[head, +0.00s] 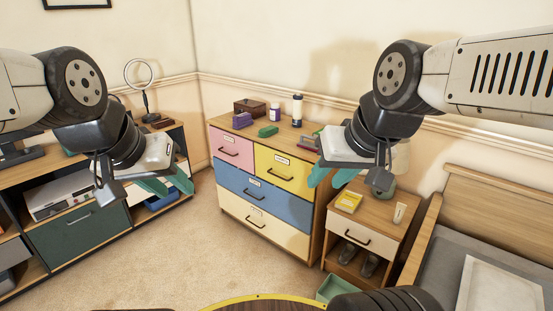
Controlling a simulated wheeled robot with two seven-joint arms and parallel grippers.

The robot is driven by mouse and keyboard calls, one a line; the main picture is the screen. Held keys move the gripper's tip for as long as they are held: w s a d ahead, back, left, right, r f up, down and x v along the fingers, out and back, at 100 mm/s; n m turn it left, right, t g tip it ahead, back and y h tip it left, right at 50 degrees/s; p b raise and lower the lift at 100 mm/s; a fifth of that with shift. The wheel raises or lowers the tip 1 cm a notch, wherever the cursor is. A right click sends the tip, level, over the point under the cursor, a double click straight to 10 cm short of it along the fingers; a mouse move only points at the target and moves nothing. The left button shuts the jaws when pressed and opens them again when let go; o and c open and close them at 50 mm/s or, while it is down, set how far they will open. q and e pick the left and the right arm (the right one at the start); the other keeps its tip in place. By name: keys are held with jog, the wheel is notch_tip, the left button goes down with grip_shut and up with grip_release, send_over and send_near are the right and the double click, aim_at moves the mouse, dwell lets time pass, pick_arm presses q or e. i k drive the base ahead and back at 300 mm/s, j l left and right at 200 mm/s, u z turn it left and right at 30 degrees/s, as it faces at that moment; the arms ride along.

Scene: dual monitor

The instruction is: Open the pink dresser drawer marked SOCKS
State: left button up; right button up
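The wooden dresser (314,226) stands in the middle of the head view. Its pink drawer (235,163) is at the upper left of the front, closed, with a dark bar handle (228,152) and a small label too small to read. My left gripper (167,186) is left of the dresser, apart from it, with its teal fingers spread and empty. My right gripper (331,178) is at the dresser's right side in the picture, clear of the pink drawer. Its teal fingers also look spread and empty.
A yellow drawer (277,175) is beside the pink one, with a blue drawer (262,197) and a cream drawer (262,232) below. Boxes and bottles stand on top. A nightstand (352,215) and bed are at right, shelving at left. Carpet (180,250) is clear in front.

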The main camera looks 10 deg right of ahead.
aim_at(238, 151)
jog(key=i+u, duration=0.15)
jog(key=i, duration=1.25)
jog(key=i+u, duration=0.15)
jog(key=i, duration=1.25)
